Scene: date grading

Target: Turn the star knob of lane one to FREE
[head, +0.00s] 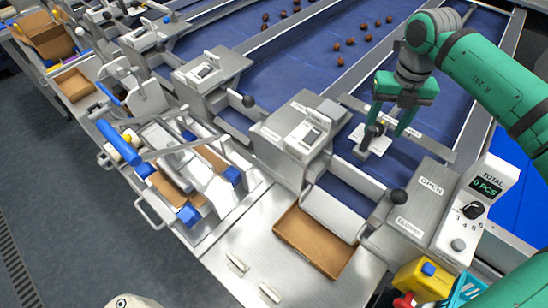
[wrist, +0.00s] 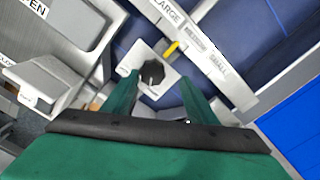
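The black star knob (wrist: 152,73) sits on a small pale plate (wrist: 160,88) in the wrist view. In the head view the knob (head: 370,137) stands on its plate beside the blue lane, partly behind a finger. My gripper (head: 389,120) is above it, pointing down. In the wrist view my gripper's green fingers (wrist: 158,80) are apart, one on each side of the knob, with nothing held. I cannot tell whether they reach down to the knob's height. A yellow pointer (wrist: 172,48) shows beside the plate, near a strip marked LARGE and SMALL. No FREE mark is legible.
A box marked OPEN (head: 431,187) with a black ball handle (head: 398,196) stands right of the knob. A TOTAL counter (head: 487,187) is farther right. A printer-like unit (head: 305,137) stands to the left. A brown tray (head: 300,243) lies in front. Dates (head: 351,41) lie on the far belt.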

